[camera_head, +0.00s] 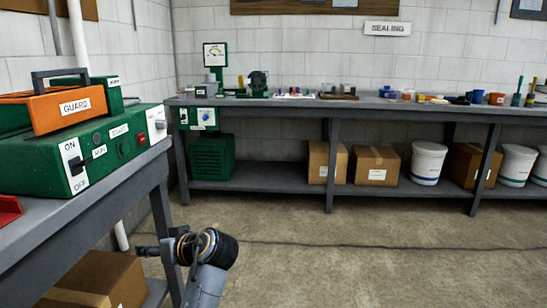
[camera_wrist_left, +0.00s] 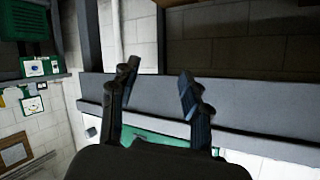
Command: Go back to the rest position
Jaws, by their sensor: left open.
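My left arm rises from the bottom of the head view, and its dark gripper (camera_head: 150,250) points left toward the legs of the near bench. The gripper is small and partly blurred into the bench leg there. In the left wrist view, which looks turned over, the two dark fingers of the left gripper (camera_wrist_left: 160,74) stand apart with nothing between them. The grey bench edge (camera_wrist_left: 240,110) lies beyond the fingers. My right gripper is in neither view.
The near grey bench (camera_head: 95,210) at left carries a green control box (camera_head: 110,150) and an orange GUARD unit (camera_head: 65,108). A cardboard box (camera_head: 110,275) sits below. A long bench (camera_head: 290,103) lines the back wall. Open floor (camera_head: 370,265) lies at right, crossed by a dark cable.

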